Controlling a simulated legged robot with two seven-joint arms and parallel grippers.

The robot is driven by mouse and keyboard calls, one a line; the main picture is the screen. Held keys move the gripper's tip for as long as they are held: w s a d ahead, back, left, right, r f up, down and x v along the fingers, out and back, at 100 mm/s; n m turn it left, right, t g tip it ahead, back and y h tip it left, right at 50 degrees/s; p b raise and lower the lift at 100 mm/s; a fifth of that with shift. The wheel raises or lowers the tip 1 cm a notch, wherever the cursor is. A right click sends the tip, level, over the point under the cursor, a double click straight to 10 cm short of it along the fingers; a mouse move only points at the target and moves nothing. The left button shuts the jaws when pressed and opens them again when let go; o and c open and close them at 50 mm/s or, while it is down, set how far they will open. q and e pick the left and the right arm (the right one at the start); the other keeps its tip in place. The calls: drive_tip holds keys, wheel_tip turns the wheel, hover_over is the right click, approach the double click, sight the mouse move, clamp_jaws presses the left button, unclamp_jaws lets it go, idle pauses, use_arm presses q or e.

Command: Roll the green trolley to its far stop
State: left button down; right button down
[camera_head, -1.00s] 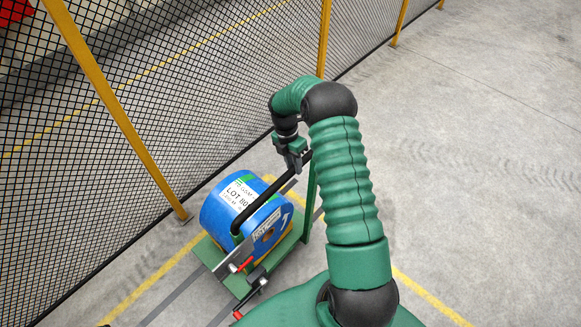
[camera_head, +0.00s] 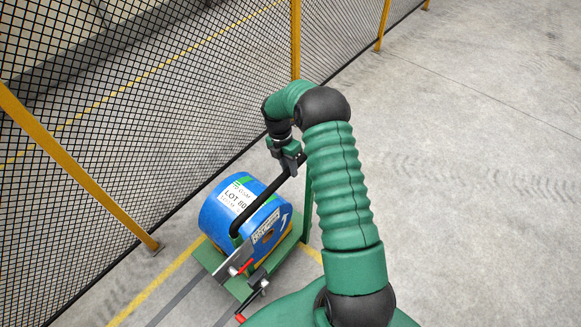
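The green trolley (camera_head: 213,262) stands on floor rails at the lower middle of the head view, carrying a blue drum (camera_head: 222,208) with a white "LOT 80" label. A black push bar (camera_head: 262,203) slants up from beside the drum towards a green upright (camera_head: 307,205) at the right side. My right gripper (camera_head: 291,165) reaches down to the upper end of this bar and appears closed round it; the fingertips are small and partly dark against the bar. My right arm hides part of the trolley's right side. My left gripper is out of view.
Dark rails (camera_head: 182,300) run along the floor to the lower left. A black mesh fence (camera_head: 90,130) with yellow posts (camera_head: 85,175) stands left and behind. Red-tipped levers (camera_head: 241,267) stick out at the trolley's near side. Floor to the right is clear.

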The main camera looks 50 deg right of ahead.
drive_tip(key=shift+a+f, duration=0.35)
drive_tip(key=shift+a, duration=0.2)
drive_tip(key=shift+a+r, duration=0.2)
drive_tip(key=shift+a, duration=0.15)
drive_tip(key=shift+w+a+r, duration=0.15)
drive_tip(key=shift+a, duration=0.2)
drive_tip(key=c, duration=1.6)
unclamp_jaws()
drive_tip(key=shift+r, duration=0.1)
drive_tip(key=o, duration=0.4)
drive_tip(key=shift+r, duration=0.15)
drive_tip(key=shift+o, duration=0.2)
drive_tip(key=shift+d, duration=0.45)
use_arm(q)
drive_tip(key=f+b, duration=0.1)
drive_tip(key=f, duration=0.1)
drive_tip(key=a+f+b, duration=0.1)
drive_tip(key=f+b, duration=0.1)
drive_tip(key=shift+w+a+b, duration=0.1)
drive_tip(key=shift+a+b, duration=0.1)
drive_tip(key=shift+b, duration=0.1)
use_arm(e)
drive_tip(key=w+r, duration=0.3)
drive_tip(key=r, duration=1.3)
drive_tip(key=shift+w, duration=0.15)
drive_tip(key=shift+a+r, duration=0.1)
drive_tip(key=shift+a, duration=0.1)
